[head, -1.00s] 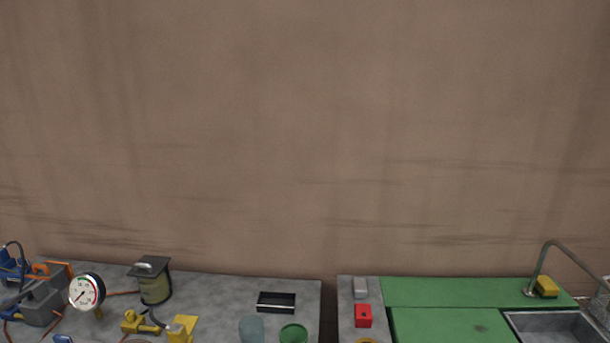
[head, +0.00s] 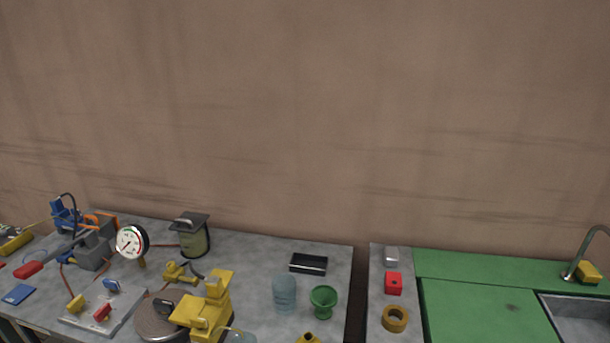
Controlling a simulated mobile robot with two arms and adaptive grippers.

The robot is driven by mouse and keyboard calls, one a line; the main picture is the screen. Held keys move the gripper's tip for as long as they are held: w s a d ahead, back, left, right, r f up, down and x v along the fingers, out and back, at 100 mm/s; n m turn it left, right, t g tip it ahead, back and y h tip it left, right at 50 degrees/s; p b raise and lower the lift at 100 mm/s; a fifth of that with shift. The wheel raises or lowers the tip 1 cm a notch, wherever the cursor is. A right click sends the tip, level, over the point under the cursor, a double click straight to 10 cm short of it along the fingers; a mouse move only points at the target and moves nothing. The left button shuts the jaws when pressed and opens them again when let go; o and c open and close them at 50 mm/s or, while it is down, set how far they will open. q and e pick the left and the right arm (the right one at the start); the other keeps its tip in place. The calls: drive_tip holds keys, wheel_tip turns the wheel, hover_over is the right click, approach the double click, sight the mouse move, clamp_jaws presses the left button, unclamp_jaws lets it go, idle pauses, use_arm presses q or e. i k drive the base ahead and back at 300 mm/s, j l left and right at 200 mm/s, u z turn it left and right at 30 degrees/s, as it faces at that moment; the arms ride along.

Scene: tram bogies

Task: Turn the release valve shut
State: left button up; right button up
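The release valve cannot be singled out for certain. A plate (head: 83,318) on the grey bench carries a blue knob (head: 112,287), a yellow knob (head: 76,303) and a red knob (head: 102,312). Behind it stands a grey pump-like block (head: 93,250) with a red-ended lever (head: 30,269). A round white pressure gauge (head: 130,242) stands beside the block. Neither of my grippers is in view.
A yellow machine (head: 207,312) and a round disc (head: 155,318) stand at the front. A lidded canister (head: 194,238), black tray (head: 308,263), bluish cup (head: 284,293) and green cup (head: 323,300) are on the bench. A gap separates it from the green-topped counter (head: 480,305) with a sink (head: 585,318).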

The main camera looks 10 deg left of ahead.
sight(101, 315)
drive_tip(key=u, duration=1.6)
